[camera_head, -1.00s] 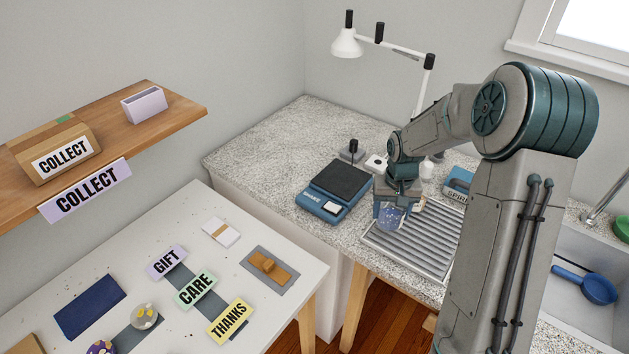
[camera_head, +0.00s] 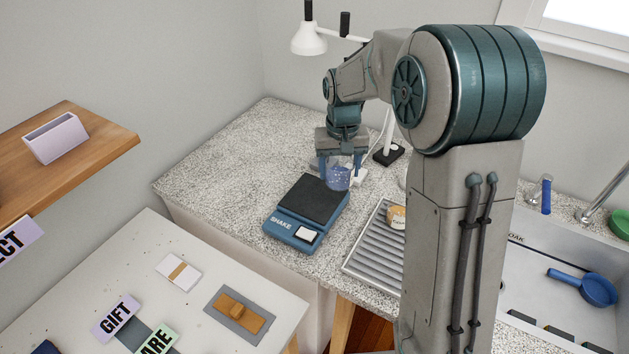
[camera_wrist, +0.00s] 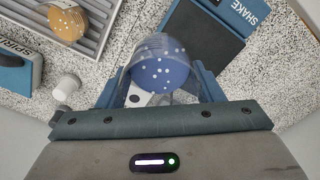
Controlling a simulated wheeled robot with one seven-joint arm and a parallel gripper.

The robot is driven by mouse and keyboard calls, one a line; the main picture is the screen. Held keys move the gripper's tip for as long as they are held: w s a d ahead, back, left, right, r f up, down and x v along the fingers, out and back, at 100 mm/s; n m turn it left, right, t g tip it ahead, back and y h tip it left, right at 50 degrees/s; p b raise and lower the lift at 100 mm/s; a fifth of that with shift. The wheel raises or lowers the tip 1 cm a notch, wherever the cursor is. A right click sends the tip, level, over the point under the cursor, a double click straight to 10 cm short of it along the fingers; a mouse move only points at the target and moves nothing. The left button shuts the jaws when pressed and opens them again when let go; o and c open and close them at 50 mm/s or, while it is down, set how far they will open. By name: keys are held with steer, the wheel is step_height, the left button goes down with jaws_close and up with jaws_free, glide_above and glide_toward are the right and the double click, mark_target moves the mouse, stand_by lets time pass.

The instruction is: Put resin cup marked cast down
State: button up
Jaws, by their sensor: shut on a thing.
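My gripper (camera_head: 338,172) is shut on a clear cup (camera_head: 338,179) with blue, white-speckled contents. In the wrist view the cup (camera_wrist: 158,70) sits between the two blue fingers of my gripper (camera_wrist: 160,88). The cup is held at the back right edge of the blue scale marked SHAKE (camera_head: 292,232), which has a dark top plate. The scale (camera_wrist: 212,35) also shows in the wrist view, beside the cup. I cannot tell whether the cup touches anything below, and no cast marking on it is readable.
A grey ribbed rack (camera_head: 375,249) with a tan-and-white piece (camera_head: 396,217) lies right of the scale. A lamp (camera_head: 309,40) stands behind. A sink (camera_head: 560,260) is at the right. The speckled counter (camera_head: 232,160) is clear left of the scale.

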steer(key=w+a+f, duration=0.1)
steer(key=a, duration=0.1)
steer(key=w+a+f+p, duration=0.1)
steer(key=a, duration=0.1)
steer(key=w+a+f, duration=0.1)
steer(key=f, duration=0.1)
steer(key=shift+w+a, duration=0.15)
steer(key=shift+a, duration=0.25)
steer(key=shift+f+p, duration=0.7)
steer(key=shift+f, duration=1.35)
steer(key=shift+f, duration=0.15)
steer(key=o, duration=1)
